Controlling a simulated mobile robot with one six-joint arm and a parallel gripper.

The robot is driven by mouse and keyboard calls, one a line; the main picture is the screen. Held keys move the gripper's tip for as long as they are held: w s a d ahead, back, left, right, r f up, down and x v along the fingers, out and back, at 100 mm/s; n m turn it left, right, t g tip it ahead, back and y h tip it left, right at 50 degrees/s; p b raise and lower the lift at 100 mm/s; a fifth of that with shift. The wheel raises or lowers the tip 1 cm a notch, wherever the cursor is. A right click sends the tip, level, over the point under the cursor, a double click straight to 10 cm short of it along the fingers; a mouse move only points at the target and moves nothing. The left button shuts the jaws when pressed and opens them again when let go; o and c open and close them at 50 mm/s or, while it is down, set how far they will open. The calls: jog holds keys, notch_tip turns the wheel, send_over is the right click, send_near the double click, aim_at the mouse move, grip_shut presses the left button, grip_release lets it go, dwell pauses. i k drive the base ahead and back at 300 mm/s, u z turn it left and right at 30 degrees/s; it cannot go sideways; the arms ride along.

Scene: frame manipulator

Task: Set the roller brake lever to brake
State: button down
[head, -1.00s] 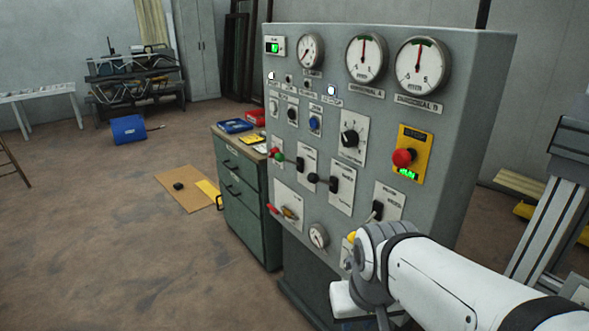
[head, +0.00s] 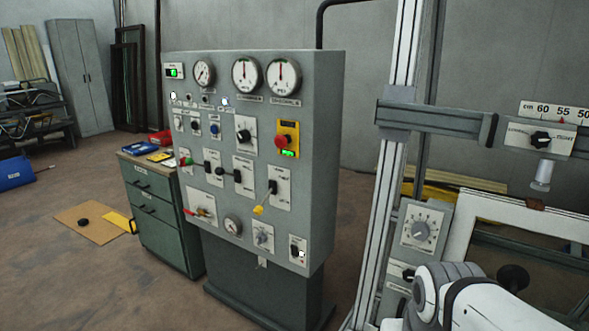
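A grey control panel (head: 320,120) stands left of the middle with several levers. One has a yellow knob (head: 258,210) that hangs down and left from a black pivot on a white plate (head: 283,200). A lever with a black knob (head: 220,171) sticks out to the left of that. A lever with a green knob (head: 186,161) is at the left edge, and a red handle (head: 190,211) is below. The labels are too small to tell which is the roller brake lever. My arm shows at the lower right; my gripper is not in view.
A red stop button (head: 282,141), dials and gauges (head: 245,74) share the panel. To its right stands a metal frame with an upright post (head: 399,180), a crossbar (head: 440,118) and a dial box (head: 421,230). A green drawer cabinet (head: 160,215) stands left; floor is clear in front.

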aim_at(219, 171)
jog(key=u, duration=0.35)
jog(key=i, duration=1.65)
jog(key=u, duration=0.9)
jog(key=i, duration=0.6)
jog(key=u, duration=0.05)
